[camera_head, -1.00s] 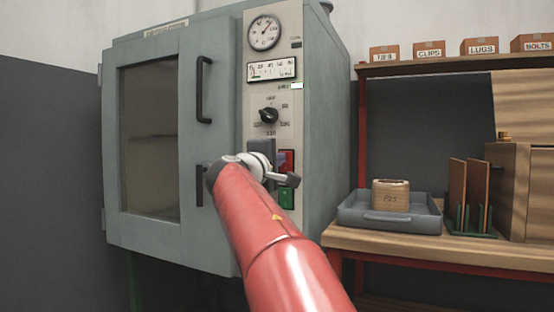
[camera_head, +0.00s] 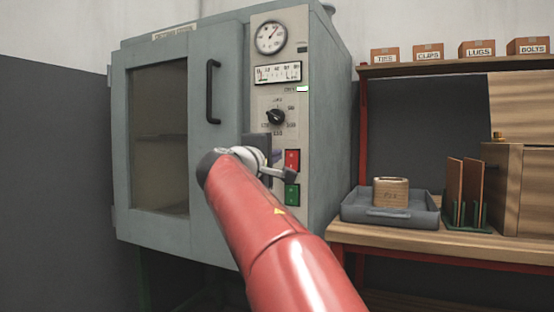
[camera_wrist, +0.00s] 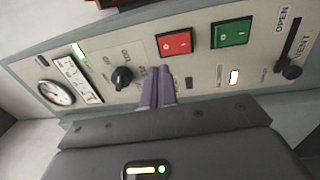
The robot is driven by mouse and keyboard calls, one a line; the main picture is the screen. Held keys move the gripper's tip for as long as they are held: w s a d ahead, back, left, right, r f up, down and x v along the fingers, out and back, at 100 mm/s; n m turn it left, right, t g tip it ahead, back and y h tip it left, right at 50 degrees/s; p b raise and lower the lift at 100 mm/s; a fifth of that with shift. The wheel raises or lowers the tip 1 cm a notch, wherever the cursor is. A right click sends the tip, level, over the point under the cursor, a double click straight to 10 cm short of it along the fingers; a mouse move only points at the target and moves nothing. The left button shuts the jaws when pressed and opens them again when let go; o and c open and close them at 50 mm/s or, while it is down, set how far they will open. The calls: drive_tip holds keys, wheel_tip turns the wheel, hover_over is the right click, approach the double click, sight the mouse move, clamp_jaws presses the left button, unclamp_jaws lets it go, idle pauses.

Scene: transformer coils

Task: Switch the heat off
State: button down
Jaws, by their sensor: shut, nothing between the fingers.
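The grey oven cabinet (camera_head: 226,145) has a control panel on its right front. On it, a red button (camera_head: 292,158) sits above a green button (camera_head: 292,194). In the wrist view the red button (camera_wrist: 174,42) is marked O and lies left of the green button (camera_wrist: 232,32). My gripper (camera_head: 276,156) is close to the panel, left of the red button in the head view. In the wrist view its purple fingers (camera_wrist: 158,92) are shut and empty, pointing between the black knob (camera_wrist: 122,77) and red button. I cannot tell whether they touch the panel.
A vent slider (camera_wrist: 290,70) and a lit lamp (camera_wrist: 234,77) show too. A grey tray (camera_head: 390,210) stands on the right bench.

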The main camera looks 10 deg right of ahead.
drive_tip(key=v, duration=0.7)
drive_tip(key=shift+r, duration=0.75)
drive_tip(key=shift+s, duration=0.15)
